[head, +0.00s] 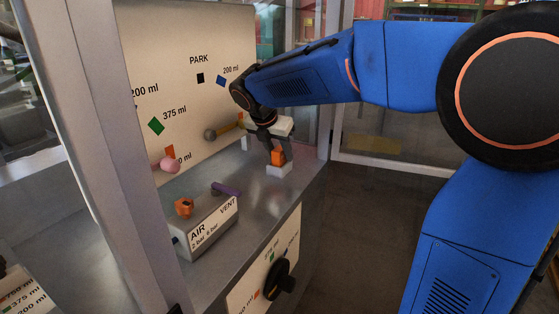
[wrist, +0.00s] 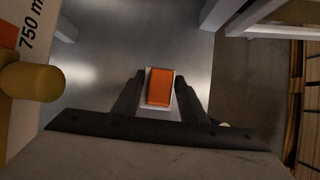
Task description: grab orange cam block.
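The orange cam block (head: 278,157) sits on a small white block (head: 279,170) near the right edge of the grey metal bench. My gripper (head: 277,148) is above it, pointing down, with its fingers around the orange block. In the wrist view the orange block (wrist: 159,87) lies between the two dark fingers of my gripper (wrist: 158,92). A gap shows on each side of the block, so the fingers are open and apart from it. The white block (wrist: 149,103) shows as a rim around the orange one.
A panel (head: 190,60) with volume labels stands behind the bench. A yellow rod with a round knob (head: 211,134) sticks out left of my gripper. An AIR/VENT box (head: 212,221) carries an orange part (head: 184,207) and a purple lever (head: 226,189). A frame post (head: 112,150) stands at left.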

